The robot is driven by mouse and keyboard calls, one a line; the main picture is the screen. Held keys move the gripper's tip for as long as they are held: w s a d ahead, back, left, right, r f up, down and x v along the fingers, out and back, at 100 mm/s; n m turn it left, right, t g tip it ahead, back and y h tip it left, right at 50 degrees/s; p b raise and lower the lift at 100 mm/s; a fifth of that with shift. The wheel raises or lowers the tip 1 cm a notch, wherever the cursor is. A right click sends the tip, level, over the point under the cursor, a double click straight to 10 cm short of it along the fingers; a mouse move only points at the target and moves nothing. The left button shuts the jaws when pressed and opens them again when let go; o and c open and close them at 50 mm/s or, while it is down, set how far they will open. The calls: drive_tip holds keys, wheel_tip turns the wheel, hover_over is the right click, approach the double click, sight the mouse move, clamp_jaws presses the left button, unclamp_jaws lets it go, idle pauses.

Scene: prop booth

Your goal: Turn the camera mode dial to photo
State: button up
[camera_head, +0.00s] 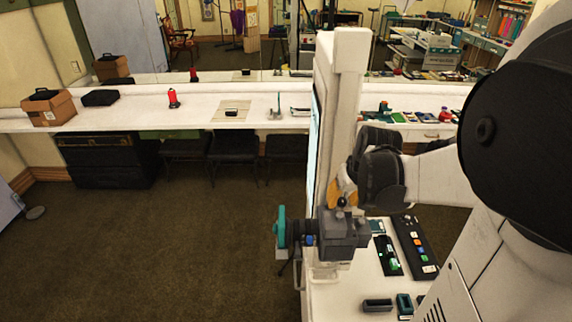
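A dark grey camera (343,235) with a teal ring (281,227) at its left end stands on the white worktop at the lower middle. A small dark round knob (341,201) shows on top of it. I cannot tell whether this is the mode dial, and no mode marks can be read. My gripper (345,192) is just above and behind the camera's top, close to the knob. Its orange and pale finger parts are partly hidden by its dark body, so I cannot tell whether it is open, shut or touching the camera.
A tall white upright panel (341,95) stands just behind the camera. On the white worktop (345,290) to the right lie a black button panel (414,248) and small teal-edged trays (378,305). A long white counter (140,112) runs along the mirrored wall. Brown floor at left is open.

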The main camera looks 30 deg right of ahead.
clamp_jaws()
drive_tip(key=m+h, duration=0.1)
drive_tip(key=m, duration=0.1)
drive_tip(key=m+g+b, duration=0.1)
drive_tip(key=m, duration=0.1)
drive_tip(key=shift+w+a+m+h, duration=0.1)
drive_tip(key=shift+a+m+h, duration=0.05)
drive_tip(key=shift+m+h, duration=0.25)
drive_tip(key=m+g, duration=0.1)
drive_tip(key=m, duration=0.1)
drive_tip(key=m+h+b, duration=0.1)
drive_tip(key=m, duration=0.2)
drive_tip(key=shift+g, duration=0.4)
drive_tip(key=shift+m, duration=0.3)
